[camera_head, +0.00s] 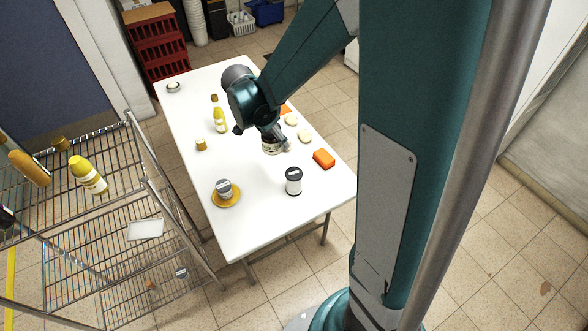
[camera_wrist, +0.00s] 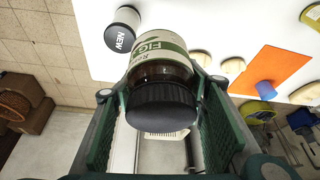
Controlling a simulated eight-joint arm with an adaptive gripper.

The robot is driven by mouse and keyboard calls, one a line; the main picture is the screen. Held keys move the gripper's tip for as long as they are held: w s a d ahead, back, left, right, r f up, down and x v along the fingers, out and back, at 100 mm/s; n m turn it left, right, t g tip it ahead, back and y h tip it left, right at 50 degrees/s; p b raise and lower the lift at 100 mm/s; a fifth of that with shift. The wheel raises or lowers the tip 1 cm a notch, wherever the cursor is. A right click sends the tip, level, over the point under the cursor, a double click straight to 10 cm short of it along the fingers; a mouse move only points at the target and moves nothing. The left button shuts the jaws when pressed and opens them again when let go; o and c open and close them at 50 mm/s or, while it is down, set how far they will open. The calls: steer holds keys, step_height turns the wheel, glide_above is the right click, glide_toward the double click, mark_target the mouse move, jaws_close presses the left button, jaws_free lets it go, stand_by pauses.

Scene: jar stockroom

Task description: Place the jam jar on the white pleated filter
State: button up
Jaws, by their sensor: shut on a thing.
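My gripper (camera_head: 272,138) is shut on the jam jar (camera_head: 271,147), over the middle of the white table. In the wrist view the jam jar (camera_wrist: 160,75) has a black lid towards me and a pale label with green print reading "FIG". The green finger pads of my gripper (camera_wrist: 165,125) stand on either side of it. I cannot tell whether its base touches the table. A small pale round thing with a darker middle (camera_head: 173,87) lies at the table's far left corner. It may be the white pleated filter, but it is too small to be sure.
A wire rack (camera_head: 110,215) stands left. The near end has free room.

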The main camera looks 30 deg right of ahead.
step_height(320, 180, up, 2)
steer(key=m+p, duration=0.2)
glide_above(299, 170)
steer(key=shift+r+g, duration=0.15)
steer(key=shift+g, duration=0.25)
steer(key=shift+f+b, duration=0.7)
steer(key=shift+f, duration=2.25)
steer(key=shift+f+b, duration=0.35)
steer(key=shift+f, duration=1.7)
steer(key=shift+f, duration=0.15)
steer(key=o, duration=1.2)
steer(key=shift+o, duration=0.2)
